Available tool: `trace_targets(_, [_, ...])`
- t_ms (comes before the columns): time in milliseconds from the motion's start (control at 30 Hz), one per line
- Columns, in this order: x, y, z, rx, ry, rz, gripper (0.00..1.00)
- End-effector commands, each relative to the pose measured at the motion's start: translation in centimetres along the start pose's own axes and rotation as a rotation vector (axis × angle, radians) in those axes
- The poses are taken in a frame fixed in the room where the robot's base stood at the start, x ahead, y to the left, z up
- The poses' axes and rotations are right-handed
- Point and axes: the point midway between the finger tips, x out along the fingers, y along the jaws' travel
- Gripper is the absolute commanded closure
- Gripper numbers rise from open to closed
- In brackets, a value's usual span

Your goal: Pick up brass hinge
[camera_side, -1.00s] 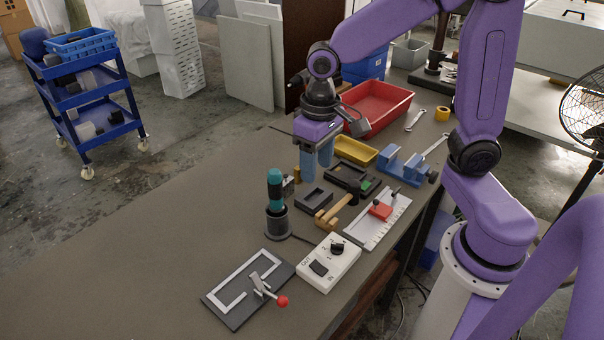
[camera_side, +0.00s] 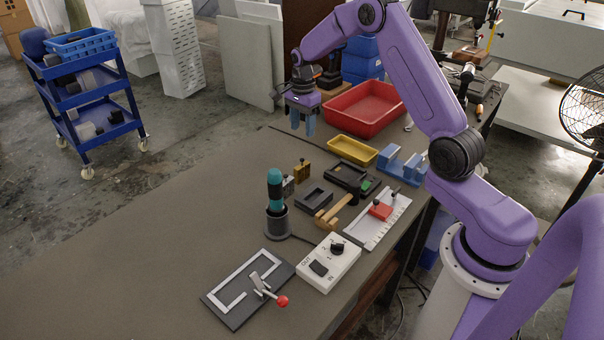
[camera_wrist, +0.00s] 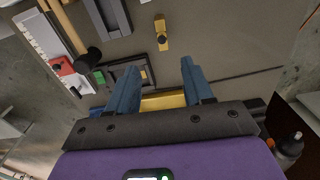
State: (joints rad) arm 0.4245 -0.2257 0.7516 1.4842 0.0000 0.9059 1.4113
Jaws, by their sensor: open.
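The brass hinge (camera_side: 302,169) is a small yellow-gold piece on the grey-brown bench, next to small grey blocks. In the wrist view the brass hinge (camera_wrist: 161,36) lies beyond the fingertips, near the top middle, with a dark round spot on it. My gripper (camera_side: 302,128) has blue fingers pointing down and is in the air above the far part of the bench, behind the hinge. In the wrist view my gripper (camera_wrist: 160,66) has its fingers apart with nothing held between them. The hinge is apart from the fingers.
A yellow tray (camera_side: 353,150) and red bin (camera_side: 366,108) stand right of my gripper. The bench left of the hinge is clear.

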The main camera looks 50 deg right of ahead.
Motion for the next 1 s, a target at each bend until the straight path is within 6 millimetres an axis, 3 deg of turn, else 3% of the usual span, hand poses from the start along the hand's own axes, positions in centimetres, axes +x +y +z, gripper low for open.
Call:
trace_targets(167, [2.0, 0.0, -0.3, 0.017, -0.001, 0.004, 0.49])
trace_targets(600, [10.1, 0.1, -0.3, 0.014, -0.001, 0.005, 0.49])
trace_targets(1000, [13.3, -0.1, -0.2, 0.014, 0.000, 0.002, 0.49])
